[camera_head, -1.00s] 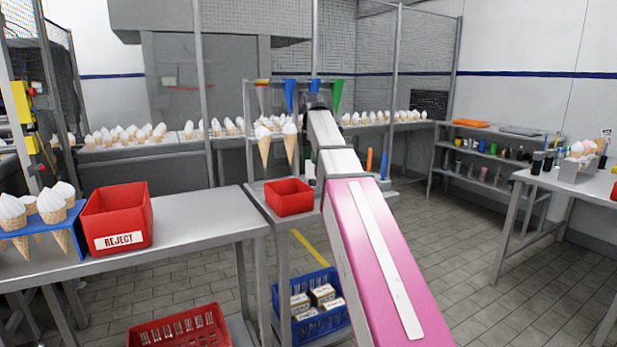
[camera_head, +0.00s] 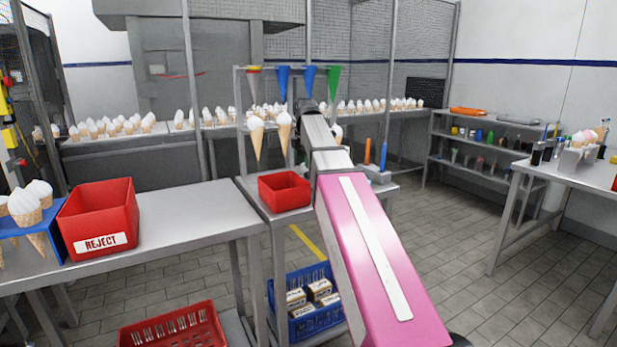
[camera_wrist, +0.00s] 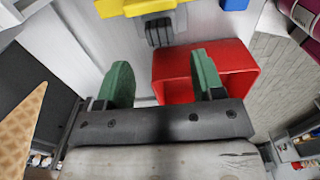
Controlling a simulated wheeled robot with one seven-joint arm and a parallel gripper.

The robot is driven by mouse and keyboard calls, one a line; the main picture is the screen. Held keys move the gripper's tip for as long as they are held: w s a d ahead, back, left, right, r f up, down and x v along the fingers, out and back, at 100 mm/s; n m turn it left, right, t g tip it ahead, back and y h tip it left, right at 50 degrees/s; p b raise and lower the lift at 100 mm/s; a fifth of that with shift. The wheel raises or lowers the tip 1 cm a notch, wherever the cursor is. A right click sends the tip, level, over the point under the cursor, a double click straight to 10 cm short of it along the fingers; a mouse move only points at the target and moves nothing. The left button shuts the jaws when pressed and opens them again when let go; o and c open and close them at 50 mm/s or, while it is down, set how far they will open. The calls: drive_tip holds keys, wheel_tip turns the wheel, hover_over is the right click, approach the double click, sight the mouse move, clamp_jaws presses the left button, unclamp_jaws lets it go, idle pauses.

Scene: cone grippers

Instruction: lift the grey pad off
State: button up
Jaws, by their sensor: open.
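My gripper (camera_wrist: 165,75) has two green fingers, wide apart with nothing between them, above a light grey surface in the wrist view. A dark grey ribbed piece (camera_wrist: 159,33) lies just beyond the fingers, against a yellow part (camera_wrist: 135,7); it looks like the grey pad, but I cannot be sure. The fingers do not visibly touch it. In the head view my pink and silver arm hides that spot, and my gripper's fingers cannot be made out.
A red bin (camera_head: 284,192) stands left of my arm; it also shows behind the right finger in the wrist view (camera_wrist: 240,75). Cones (camera_head: 284,130) hang on a rack nearby, one close at the wrist view's left. A grey block (camera_head: 376,175) with upright tools stands right of my arm.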

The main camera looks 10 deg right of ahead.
sight(307, 173)
drive_tip(key=shift+d+f, duration=0.15)
drive_tip(key=shift+f, duration=1.05)
drive_tip(key=shift+d+f, duration=0.1)
drive_tip(key=shift+f, duration=1.05)
drive_tip(key=c, duration=1)
drive_tip(key=shift+r, duration=0.15)
drive_tip(key=shift+r, duration=0.55)
drive_tip(key=r, duration=0.2)
drive_tip(key=a+r, duration=0.1)
drive_tip(key=shift+s+a+r, duration=0.1)
drive_tip(key=shift+s+r, duration=0.15)
drive_tip(key=shift+r, duration=0.05)
drive_tip(key=s+a+r, duration=0.4)
drive_tip(key=a+r, duration=0.2)
drive_tip(key=a, duration=0.3)
drive_tip(key=shift+a, duration=0.35)
